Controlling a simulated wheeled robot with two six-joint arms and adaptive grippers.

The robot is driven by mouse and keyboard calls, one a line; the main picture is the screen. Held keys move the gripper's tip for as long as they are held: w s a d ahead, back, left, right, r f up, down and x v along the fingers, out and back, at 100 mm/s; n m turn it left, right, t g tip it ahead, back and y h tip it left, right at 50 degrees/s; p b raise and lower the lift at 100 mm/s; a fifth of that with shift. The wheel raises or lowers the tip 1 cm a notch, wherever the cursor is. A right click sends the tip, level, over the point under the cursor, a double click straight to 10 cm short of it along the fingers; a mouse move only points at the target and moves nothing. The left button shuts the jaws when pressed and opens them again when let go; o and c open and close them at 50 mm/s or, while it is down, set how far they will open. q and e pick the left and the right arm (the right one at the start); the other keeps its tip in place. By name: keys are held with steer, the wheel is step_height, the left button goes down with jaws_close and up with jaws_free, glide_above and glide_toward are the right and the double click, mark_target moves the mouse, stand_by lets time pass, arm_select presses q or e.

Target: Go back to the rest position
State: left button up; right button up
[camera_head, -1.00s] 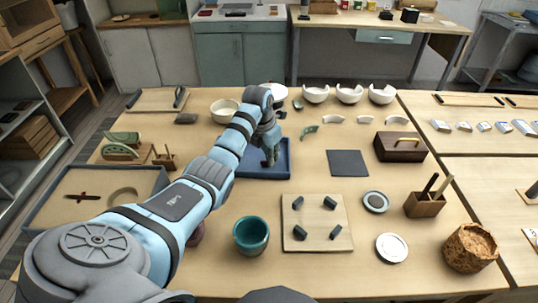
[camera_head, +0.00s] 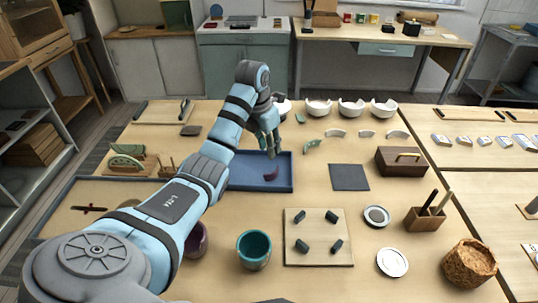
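My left arm comes in from the left. Its gripper (camera_head: 268,153) hangs over the blue tray (camera_head: 240,184), pointing down, with its fingers apart and nothing between them. A curved purple shard (camera_head: 271,174) lies in the tray below the fingertips, apart from them. My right gripper is not in view.
A teal cup (camera_head: 253,249) and a partly hidden purple cup (camera_head: 197,240) stand near my forearm. A board with several dark pegs (camera_head: 318,257) lies at front centre. White broken bowls (camera_head: 351,107) stand at the back. A dark wooden box (camera_head: 401,162) is at right.

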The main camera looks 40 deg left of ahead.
arm_select(q)
steer(key=shift+r, duration=0.25)
stand_by(0.3)
